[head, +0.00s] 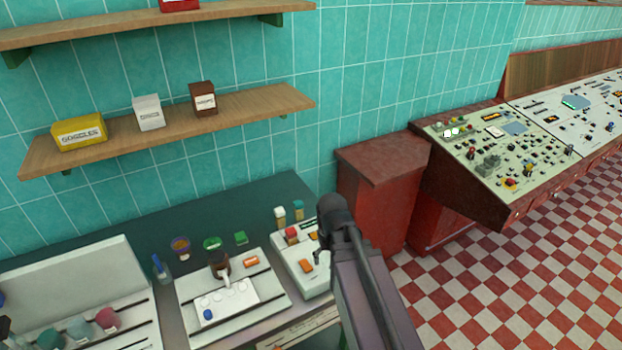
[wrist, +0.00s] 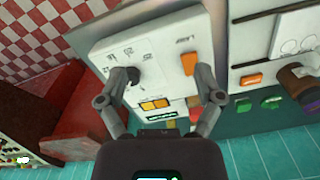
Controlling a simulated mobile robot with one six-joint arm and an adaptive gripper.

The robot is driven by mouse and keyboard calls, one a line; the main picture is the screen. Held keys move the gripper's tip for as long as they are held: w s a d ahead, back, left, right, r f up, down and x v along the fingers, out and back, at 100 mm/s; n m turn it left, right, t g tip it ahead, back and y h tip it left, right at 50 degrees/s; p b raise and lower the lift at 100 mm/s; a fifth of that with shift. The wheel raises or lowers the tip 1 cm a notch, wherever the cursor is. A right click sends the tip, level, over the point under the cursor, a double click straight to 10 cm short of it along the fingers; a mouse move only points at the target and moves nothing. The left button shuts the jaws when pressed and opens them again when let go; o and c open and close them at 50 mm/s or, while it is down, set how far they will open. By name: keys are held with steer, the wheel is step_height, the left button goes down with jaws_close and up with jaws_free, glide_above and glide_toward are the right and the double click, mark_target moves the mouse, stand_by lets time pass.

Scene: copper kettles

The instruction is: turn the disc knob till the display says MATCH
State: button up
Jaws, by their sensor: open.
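A white console (head: 318,282) stands at the right end of the dark counter, and its panel fills the middle of the wrist view (wrist: 162,60). A dark rounded knob (wrist: 131,76) shows by my left fingertip; whether they touch I cannot tell. Small printed marks lie just beyond it. A small strip with green on it (wrist: 160,118) looks like the display; its text is too small to read. My gripper (wrist: 166,82) is open over the panel, its fingers apart with nothing between them. In the head view my arm hides the console's right part.
An orange switch (wrist: 188,63) sits near my right finger, and two orange squares (wrist: 155,104) lie above the green strip. A red-topped part (head: 291,235) stands on the console's left. Another white panel (head: 240,296) is close by on the left. Red cabinets (head: 375,195) stand behind right.

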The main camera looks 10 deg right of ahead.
steer(key=w+r+n+p, duration=0.1)
steer(key=w+r+p, duration=0.2)
steer(key=w, duration=1)
steer(key=w+r+n+p, duration=0.2)
steer(key=w+r+p, duration=0.2)
steer(key=w, duration=0.9)
steer(key=shift+w+r+p, duration=0.15)
steer(key=shift+r+p, duration=0.15)
steer(key=shift+r, duration=0.2)
steer(key=s+f+m+b, duration=0.1)
steer(key=s+f+b, duration=0.2)
steer(key=s, duration=0.6)
steer(key=s+f+m+b, duration=0.1)
steer(key=s+f+b, duration=0.2)
steer(key=s, duration=0.7)
steer(key=s+f+m+b, duration=0.1)
steer(key=s+f+b, duration=0.1)
steer(key=s, duration=0.8)
steer(key=shift+f+b, duration=0.4)
